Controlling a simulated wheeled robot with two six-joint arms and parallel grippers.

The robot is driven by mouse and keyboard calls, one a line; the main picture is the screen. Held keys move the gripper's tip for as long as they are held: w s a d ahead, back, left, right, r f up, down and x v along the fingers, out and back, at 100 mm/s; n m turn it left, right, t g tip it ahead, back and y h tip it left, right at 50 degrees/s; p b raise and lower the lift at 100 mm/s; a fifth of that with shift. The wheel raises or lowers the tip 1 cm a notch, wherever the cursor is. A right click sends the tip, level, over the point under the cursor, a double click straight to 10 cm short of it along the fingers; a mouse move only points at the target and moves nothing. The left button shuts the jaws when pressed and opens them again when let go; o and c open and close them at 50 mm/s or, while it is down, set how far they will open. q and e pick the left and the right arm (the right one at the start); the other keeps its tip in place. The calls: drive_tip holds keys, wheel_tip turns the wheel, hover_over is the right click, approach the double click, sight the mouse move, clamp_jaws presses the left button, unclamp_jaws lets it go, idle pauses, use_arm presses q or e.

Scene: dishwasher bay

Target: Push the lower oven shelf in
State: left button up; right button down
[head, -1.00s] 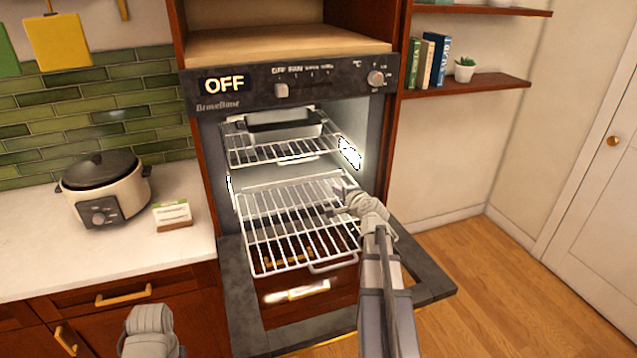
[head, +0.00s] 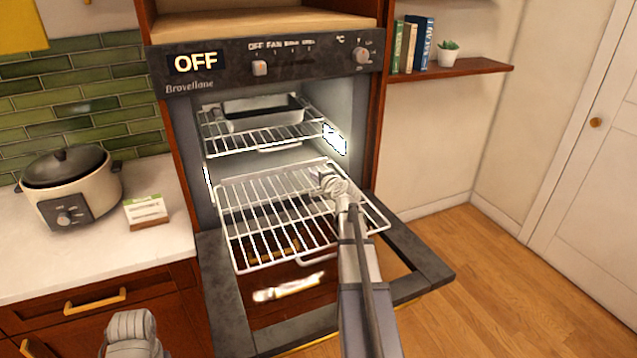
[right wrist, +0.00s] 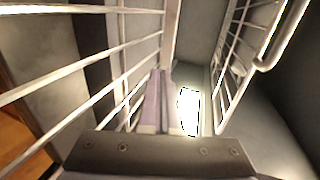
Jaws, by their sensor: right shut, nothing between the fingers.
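The lower oven shelf (head: 266,222) is a white wire rack. It sticks out of the open oven (head: 183,130) over the lowered door and sits slightly askew. My right gripper (head: 322,172) is shut and empty at the right part of this rack, near the oven mouth. In the right wrist view its closed fingers (right wrist: 160,100) lie close to the rack's wires (right wrist: 90,70); whether they touch is unclear. My left arm shows only in part at the bottom edge, and its gripper is out of view.
The open door (head: 415,270) lies below the lower shelf. A rice cooker (head: 70,190) and small card box (head: 146,211) stand on the left counter. Floor at the right is clear.

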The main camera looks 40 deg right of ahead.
sight(303, 166)
drive_tip(key=x, duration=0.6)
drive_tip(key=shift+w+r+b, duration=0.25)
drive_tip(key=shift+b, duration=0.1)
drive_tip(key=shift+w+d, duration=0.2)
drive_tip(key=shift+w, duration=0.55)
